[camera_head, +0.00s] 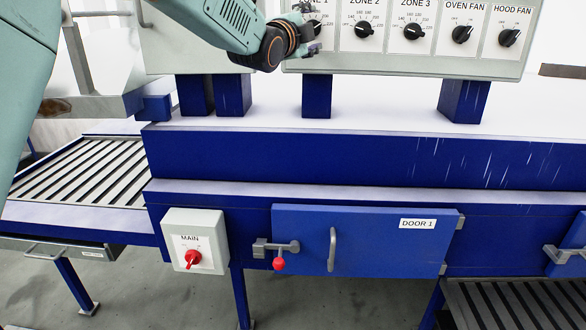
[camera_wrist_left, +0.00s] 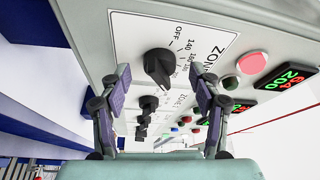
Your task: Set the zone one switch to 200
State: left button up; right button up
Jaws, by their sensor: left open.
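The zone one switch (camera_wrist_left: 157,66) is a black knob on a white dial plate marked OFF, 140, 160 and up, in the left wrist view. Which mark it points at is not clear. My left gripper (camera_wrist_left: 160,76) is open, with one finger on each side of the knob in that picture. Contact with the knob cannot be made out. My right gripper is not in view.
The ZONE 2 knob (camera_head: 364,30), ZONE 3 knob (camera_head: 413,31), oven fan knob (camera_head: 461,34) and hood fan knob (camera_head: 509,37) sit to the right. A red button (camera_wrist_left: 252,62) and a display (camera_wrist_left: 288,78) reading 200 in green are on the panel.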

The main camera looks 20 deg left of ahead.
pick_arm(q)
jog(key=s+d+f+n+t+y+b, duration=0.3)
jog(key=s+n+y, duration=0.4)
jog(key=n, duration=0.9)
jog(key=s+a+f+g+h+b, duration=0.1)
jog(key=s+f+g+h, duration=0.1)
jog(key=f, duration=1.3)
jog(key=s+a+f+g+h+b, duration=0.1)
jog(key=s+f+g+b, duration=0.1)
jog(key=f, duration=1.2)
jog(key=s+g, duration=0.1)
jog(key=g, duration=0.1)
jog(key=shift+s+f+g+h, duration=0.35)
jog(key=shift+g+h, duration=0.05)
jog(key=shift+a, duration=0.1)
jog(key=shift+w, duration=0.1)
jog(key=shift+c, duration=0.7)
